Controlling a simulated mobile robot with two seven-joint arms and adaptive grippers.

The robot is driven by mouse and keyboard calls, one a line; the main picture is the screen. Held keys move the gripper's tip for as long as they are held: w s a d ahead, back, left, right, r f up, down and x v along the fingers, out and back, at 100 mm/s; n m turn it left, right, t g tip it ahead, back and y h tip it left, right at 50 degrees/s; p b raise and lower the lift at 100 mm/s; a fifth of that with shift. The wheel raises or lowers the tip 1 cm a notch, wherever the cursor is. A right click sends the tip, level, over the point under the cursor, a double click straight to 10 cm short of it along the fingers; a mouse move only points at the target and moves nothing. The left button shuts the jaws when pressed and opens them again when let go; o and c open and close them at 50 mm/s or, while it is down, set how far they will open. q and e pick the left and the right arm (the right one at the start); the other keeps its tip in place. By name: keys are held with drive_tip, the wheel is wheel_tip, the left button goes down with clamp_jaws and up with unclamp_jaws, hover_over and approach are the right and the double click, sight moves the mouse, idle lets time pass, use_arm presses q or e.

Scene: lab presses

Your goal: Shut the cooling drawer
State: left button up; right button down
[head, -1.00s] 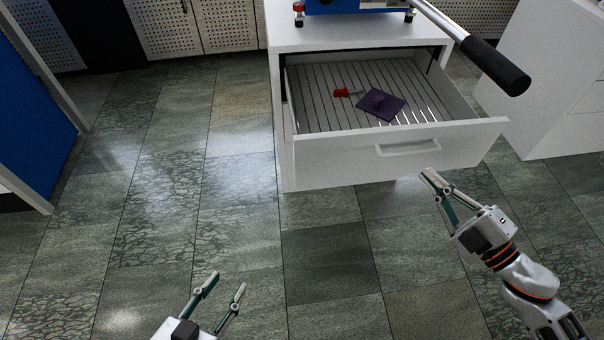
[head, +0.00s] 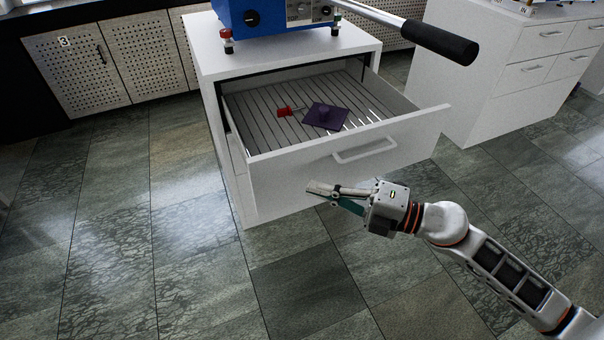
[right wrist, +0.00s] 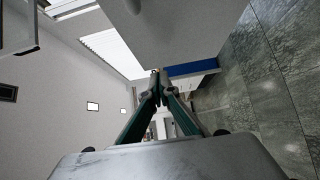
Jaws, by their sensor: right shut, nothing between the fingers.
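The cooling drawer (head: 290,178) is pulled out of the white cabinet (head: 222,150), with its slatted floor showing in the head view. A pale handle (head: 365,149) is on its front. Inside lie a dark purple plate with a knob (head: 326,117) and a small red-handled tool (head: 285,112). My right gripper (head: 312,188) is in front of the drawer's front panel, below and left of the handle. Its fingers are together and empty; they also meet in the right wrist view (right wrist: 157,88). Whether they touch the panel I cannot tell. My left gripper is out of view.
A blue press (head: 270,14) stands on the cabinet top, and its black-gripped lever (head: 438,42) reaches out over the drawer's right side. Another white drawer cabinet (head: 480,90) is at the right. The tiled floor (head: 120,230) at the left is clear.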

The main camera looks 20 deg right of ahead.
sight(286, 169)
drive_tip(key=w, duration=0.1)
drive_tip(key=w+a, duration=0.1)
drive_tip(key=w, duration=0.2)
drive_tip(key=shift+w+a+f+b, duration=0.2)
drive_tip(key=shift+a+b, duration=0.1)
drive_tip(key=shift+b, duration=0.1)
drive_tip(key=shift+w, duration=0.25)
drive_tip(key=shift+w+r, duration=0.2)
drive_tip(key=shift+w, duration=0.05)
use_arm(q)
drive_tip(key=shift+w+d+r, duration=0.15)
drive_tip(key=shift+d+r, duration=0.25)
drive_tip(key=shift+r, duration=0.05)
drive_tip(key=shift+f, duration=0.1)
use_arm(e)
drive_tip(key=shift+w, duration=0.1)
